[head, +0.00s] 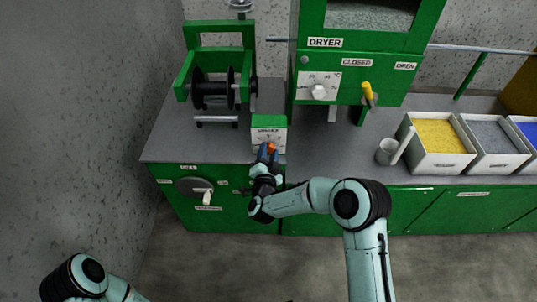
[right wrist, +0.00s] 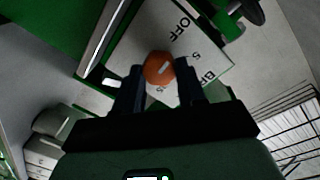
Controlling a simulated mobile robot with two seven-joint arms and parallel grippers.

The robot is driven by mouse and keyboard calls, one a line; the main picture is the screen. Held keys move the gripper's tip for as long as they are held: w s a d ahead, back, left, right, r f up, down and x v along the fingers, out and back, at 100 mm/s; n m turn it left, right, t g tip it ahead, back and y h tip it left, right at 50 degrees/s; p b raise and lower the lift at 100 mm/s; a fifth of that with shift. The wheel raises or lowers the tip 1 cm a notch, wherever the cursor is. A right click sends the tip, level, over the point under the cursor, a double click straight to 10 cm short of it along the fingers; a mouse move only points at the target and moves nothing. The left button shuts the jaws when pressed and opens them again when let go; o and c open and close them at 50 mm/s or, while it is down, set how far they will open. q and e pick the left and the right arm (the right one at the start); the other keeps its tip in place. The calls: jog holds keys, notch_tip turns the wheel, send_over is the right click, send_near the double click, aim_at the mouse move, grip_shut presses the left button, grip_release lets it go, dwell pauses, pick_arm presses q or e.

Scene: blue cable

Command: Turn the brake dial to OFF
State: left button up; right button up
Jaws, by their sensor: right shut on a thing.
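The brake dial is an orange knob (head: 270,147) on the white front panel of a small green box (head: 268,122) on the grey bench. In the right wrist view the knob (right wrist: 158,68) shows a short pale mark, tilted toward the upper right. The panel (right wrist: 208,55) carries the word OFF, digits and partly hidden lettering. I cannot tell exactly which label the mark points to. My right gripper (right wrist: 160,88) is shut on the knob, one finger on each side of it. It also shows in the head view (head: 268,154). My left gripper is out of view.
A black spool in a green frame (head: 215,88) stands behind the box to the left. The green dryer (head: 366,60) with a white dial and yellow handle is to the right. A grey mug (head: 387,152) and bins of pellets (head: 437,140) sit farther right.

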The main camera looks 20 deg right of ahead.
jog(key=shift+n, duration=0.6)
jog(key=shift+f, duration=0.1)
jog(key=o, duration=1.1)
jog(key=shift+c, duration=0.2)
jog(key=v, duration=1.3)
jog(key=shift+s+a, duration=0.15)
jog(key=shift+s, duration=0.05)
